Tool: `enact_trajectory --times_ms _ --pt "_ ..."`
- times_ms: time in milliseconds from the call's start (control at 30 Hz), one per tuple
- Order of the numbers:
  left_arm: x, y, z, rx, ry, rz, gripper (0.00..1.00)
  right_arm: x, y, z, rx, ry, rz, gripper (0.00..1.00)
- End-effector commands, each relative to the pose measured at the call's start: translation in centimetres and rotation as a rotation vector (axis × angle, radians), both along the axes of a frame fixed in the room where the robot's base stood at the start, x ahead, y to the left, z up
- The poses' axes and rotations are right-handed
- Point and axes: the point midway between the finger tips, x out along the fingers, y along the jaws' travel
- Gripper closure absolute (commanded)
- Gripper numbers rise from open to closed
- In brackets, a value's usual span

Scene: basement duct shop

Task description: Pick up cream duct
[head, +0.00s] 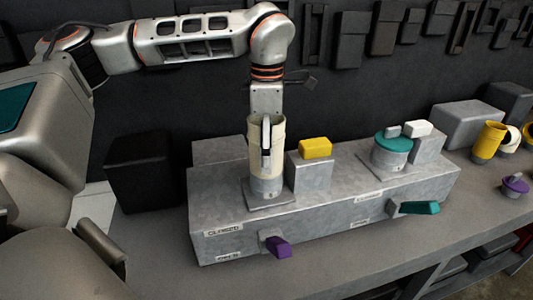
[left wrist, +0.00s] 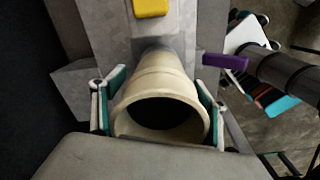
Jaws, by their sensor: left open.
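The cream duct (head: 252,150) stands upright on a round grey collar of the long grey metal box (head: 330,212). In the left wrist view the cream duct (left wrist: 158,88) shows its round open mouth towards the camera. My left gripper (head: 265,140) points down at the duct from above. In the left wrist view its fingers (left wrist: 157,108) are open, one on each side of the duct near its rim; whether they touch it I cannot tell. My right gripper is not in view.
A yellow block (head: 315,148) sits on a grey block close right of the duct. A teal cap (head: 394,142) covers another collar further right. Purple (head: 278,247) and teal (head: 418,208) handles stick out in front. A yellow duct (head: 488,142) stands at far right.

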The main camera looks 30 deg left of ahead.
Motion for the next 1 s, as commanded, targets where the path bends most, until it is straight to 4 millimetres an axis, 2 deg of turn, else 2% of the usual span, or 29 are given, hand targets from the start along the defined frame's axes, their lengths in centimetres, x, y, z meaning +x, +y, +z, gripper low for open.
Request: enact_trajectory --times_ms 33,133,167,500,667,867,1000 --pt "0.0 0.0 0.0 0.000 0.000 0.000 0.34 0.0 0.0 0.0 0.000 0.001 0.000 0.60" --pt "0.0 0.0 0.0 0.000 0.000 0.000 0.60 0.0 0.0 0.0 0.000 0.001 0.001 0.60" --pt "0.0 0.0 0.0 0.000 0.000 0.000 0.66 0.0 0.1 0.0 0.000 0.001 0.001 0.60" --pt "0.0 0.0 0.1 0.000 -0.001 0.000 0.66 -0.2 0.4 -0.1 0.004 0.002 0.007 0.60" --pt "0.1 0.0 0.8 0.000 -0.002 -0.001 0.66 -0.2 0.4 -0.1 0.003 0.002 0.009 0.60" --pt "0.1 -0.1 3.2 -0.001 -0.006 -0.001 0.66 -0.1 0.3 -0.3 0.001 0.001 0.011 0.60" --pt "0.1 0.0 6.2 0.000 -0.007 0.001 0.66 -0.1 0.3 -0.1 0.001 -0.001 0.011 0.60"
